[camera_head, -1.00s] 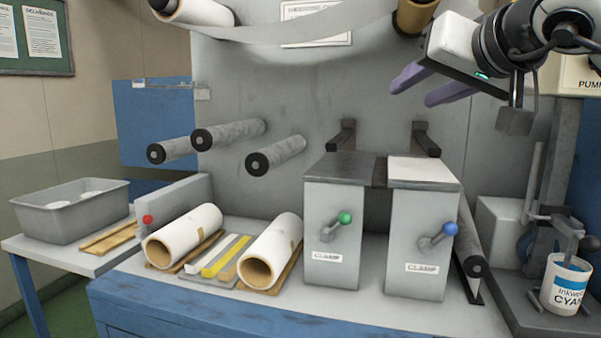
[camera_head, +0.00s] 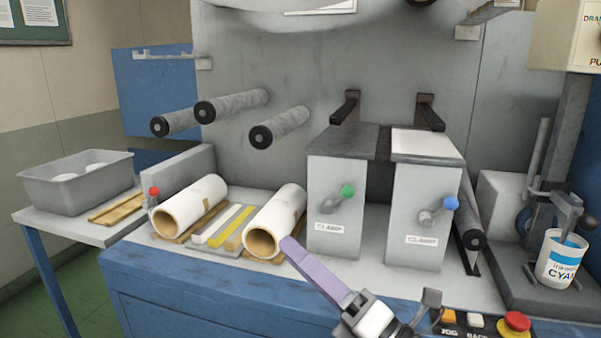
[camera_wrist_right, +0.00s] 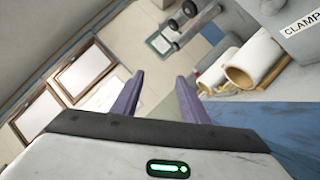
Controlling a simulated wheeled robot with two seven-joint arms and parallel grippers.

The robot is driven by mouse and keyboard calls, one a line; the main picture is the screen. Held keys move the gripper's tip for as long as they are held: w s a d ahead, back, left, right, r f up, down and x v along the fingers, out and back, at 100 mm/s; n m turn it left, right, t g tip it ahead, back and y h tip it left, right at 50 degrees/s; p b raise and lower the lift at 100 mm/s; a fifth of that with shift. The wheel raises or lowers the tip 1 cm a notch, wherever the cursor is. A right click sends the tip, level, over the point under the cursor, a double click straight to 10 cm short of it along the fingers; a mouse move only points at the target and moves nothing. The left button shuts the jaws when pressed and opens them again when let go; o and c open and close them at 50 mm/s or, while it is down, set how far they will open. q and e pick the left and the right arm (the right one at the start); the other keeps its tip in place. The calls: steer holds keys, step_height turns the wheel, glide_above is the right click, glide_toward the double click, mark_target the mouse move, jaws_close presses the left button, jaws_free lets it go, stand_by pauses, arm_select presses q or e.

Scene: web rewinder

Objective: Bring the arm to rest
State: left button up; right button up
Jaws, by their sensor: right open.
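My right gripper (camera_head: 290,248) is low in front of the blue machine base in the head view, its purple finger pointing up and to the left. In that view the fingers overlap, so only one shows clearly. The right wrist view shows both purple fingers of the right gripper (camera_wrist_right: 159,80) spread apart with nothing between them. The fingertip appears near the open end of the right white roll (camera_head: 277,220) in the head view; I cannot tell how far in front of it. My left gripper is not in view.
Two grey clamp boxes (camera_head: 332,215) stand right of the rolls. A red stop button (camera_head: 515,323) and jog buttons are at the bottom right edge. A CYAN ink pot (camera_head: 560,260) stands at the right. A grey bin (camera_head: 78,183) sits on the left side table.

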steer(key=s+d+f+m+t+h, duration=0.1)
steer(key=s+d+f+m+h, duration=0.1)
steer(key=d+f+m+h, duration=0.6)
steer(key=s+d+f+m+t+h, duration=0.1)
steer(key=d+f+m+h, duration=0.15)
steer(key=f+m, duration=1.05)
steer(key=s+d+f+m+g+h, duration=0.2)
steer(key=s+f+m+g, duration=0.2)
steer(key=s+f, duration=0.6)
steer(key=s+d+f+m+g+h+p, duration=0.1)
steer(key=s+d+f+m+g+h, duration=0.1)
steer(key=s+f+m, duration=0.5)
step_height(320, 180, down, 3)
steer(key=s+d+g, duration=0.1)
steer(key=s, duration=0.2)
steer(key=shift+f+m+g, duration=0.2)
steer(key=shift+m+g, duration=0.1)
steer(key=shift+g, duration=0.1)
steer(key=shift+w, duration=0.1)
